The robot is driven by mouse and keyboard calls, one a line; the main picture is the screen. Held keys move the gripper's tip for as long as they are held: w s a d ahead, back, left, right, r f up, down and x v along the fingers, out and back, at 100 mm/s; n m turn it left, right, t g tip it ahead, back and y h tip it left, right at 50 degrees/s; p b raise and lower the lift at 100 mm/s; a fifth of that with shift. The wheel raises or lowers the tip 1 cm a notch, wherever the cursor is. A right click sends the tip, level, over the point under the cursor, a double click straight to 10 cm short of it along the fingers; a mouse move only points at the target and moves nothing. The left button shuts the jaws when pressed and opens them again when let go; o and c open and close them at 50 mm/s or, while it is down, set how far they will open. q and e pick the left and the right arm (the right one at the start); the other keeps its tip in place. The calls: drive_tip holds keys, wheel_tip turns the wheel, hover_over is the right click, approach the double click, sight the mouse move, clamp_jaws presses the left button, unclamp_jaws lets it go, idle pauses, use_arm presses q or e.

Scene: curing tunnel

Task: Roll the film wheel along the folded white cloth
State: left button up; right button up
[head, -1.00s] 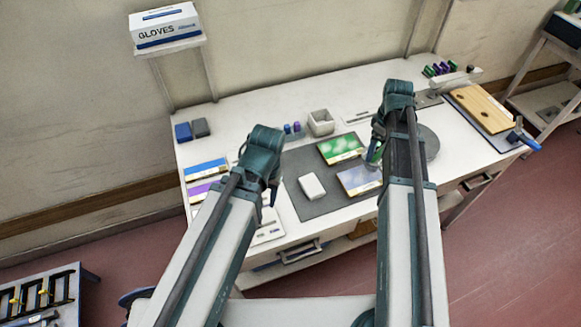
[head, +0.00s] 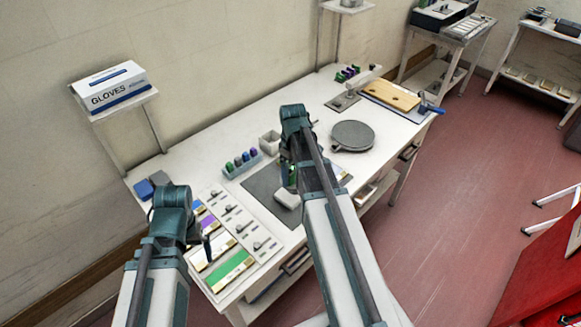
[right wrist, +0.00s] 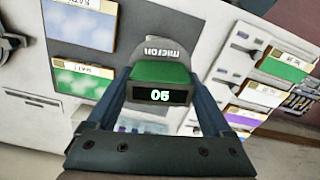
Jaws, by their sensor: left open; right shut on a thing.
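In the right wrist view my right gripper (right wrist: 158,104) is shut on a green-and-grey device marked "micron" (right wrist: 160,72), with a lit display reading 05. I take this as the film wheel; no wheel rim shows clearly. In the head view my right gripper (head: 291,180) is over the dark grey mat (head: 262,181), mostly hidden by its own arm. A small white folded pad, which looks like the cloth (head: 287,199), lies on the mat just below that gripper. Whether they touch cannot be told. My left gripper (head: 206,246) is open and empty over the sample tray at left.
The sample tray (head: 262,262) holds several coloured panels. A pen rack (head: 242,166), a small bin (head: 270,142) and blue-grey blocks (head: 145,188) stand behind. A round grey plate (head: 352,135) and wooden board (head: 390,95) are to the right. The gloves box (head: 108,88) sits on a raised shelf.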

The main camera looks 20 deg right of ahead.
sight(294, 181)
drive_tip(key=shift+s+d+r+m+p, duration=0.2)
drive_tip(key=shift+r+m, duration=0.1)
drive_tip(key=shift+r, duration=0.1)
drive_tip(key=shift+s+d+r+m+p, duration=0.1)
drive_tip(key=shift+s+r+m, duration=0.05)
drive_tip(key=shift+r+m, duration=0.2)
use_arm(q)
drive_tip(key=shift+r, duration=0.65)
use_arm(e)
drive_tip(key=shift+f, duration=0.15)
use_arm(q)
drive_tip(key=shift+f, duration=0.1)
use_arm(e)
drive_tip(key=shift+f, duration=0.1)
use_arm(q)
wheel_tip(294, 181, down, 5)
drive_tip(key=b, duration=0.5)
drive_tip(key=shift+f+b, duration=0.1)
drive_tip(key=shift+b, duration=0.25)
use_arm(e)
wheel_tip(294, 181, down, 5)
drive_tip(key=shift+f, duration=0.1)
use_arm(q)
drive_tip(key=shift+f+b, duration=0.3)
use_arm(e)
drive_tip(key=shift+f, duration=0.25)
drive_tip(key=shift+w, duration=0.15)
drive_tip(key=shift+w+a, duration=0.25)
drive_tip(key=shift+w, duration=0.2)
